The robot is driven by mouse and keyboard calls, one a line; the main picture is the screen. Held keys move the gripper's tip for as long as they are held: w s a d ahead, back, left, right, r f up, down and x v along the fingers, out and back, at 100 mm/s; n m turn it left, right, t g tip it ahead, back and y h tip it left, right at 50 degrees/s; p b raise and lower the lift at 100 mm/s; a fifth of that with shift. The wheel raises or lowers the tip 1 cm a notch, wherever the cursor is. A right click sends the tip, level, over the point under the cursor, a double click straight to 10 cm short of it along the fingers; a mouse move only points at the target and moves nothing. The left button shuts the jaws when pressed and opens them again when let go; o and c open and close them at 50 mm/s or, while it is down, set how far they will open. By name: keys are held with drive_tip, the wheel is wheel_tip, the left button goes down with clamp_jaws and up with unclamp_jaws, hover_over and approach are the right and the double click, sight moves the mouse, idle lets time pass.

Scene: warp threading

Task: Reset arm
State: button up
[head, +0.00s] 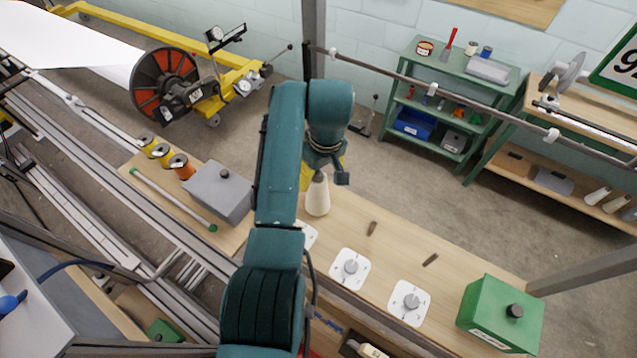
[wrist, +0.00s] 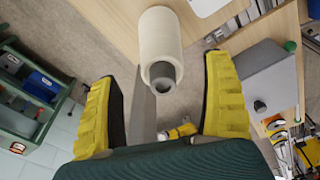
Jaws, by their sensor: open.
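My gripper (wrist: 160,70) is open, its two yellow fingers spread wide. A cream cone of yarn (wrist: 161,30) with a grey core end shows beyond and between the fingertips in the wrist view, with a gap on both sides. In the head view the cone (head: 317,196) stands upright on the wooden table (head: 400,245), just below my gripper (head: 322,172). There, my dark green wrist hides most of the fingers. Nothing is held between the fingers.
White plates with grey pegs (head: 350,268) (head: 409,302) and two small brown pieces (head: 372,228) lie on the table. A green box (head: 500,314) is at right, a grey box (head: 218,190) at left beside orange and yellow spools (head: 181,166). A rail (head: 450,92) crosses behind.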

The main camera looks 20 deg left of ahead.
drive_tip(key=r, duration=0.4)
drive_tip(key=shift+s+d+r, duration=0.15)
drive_tip(key=shift+d+r, duration=0.1)
drive_tip(key=shift+r, duration=0.15)
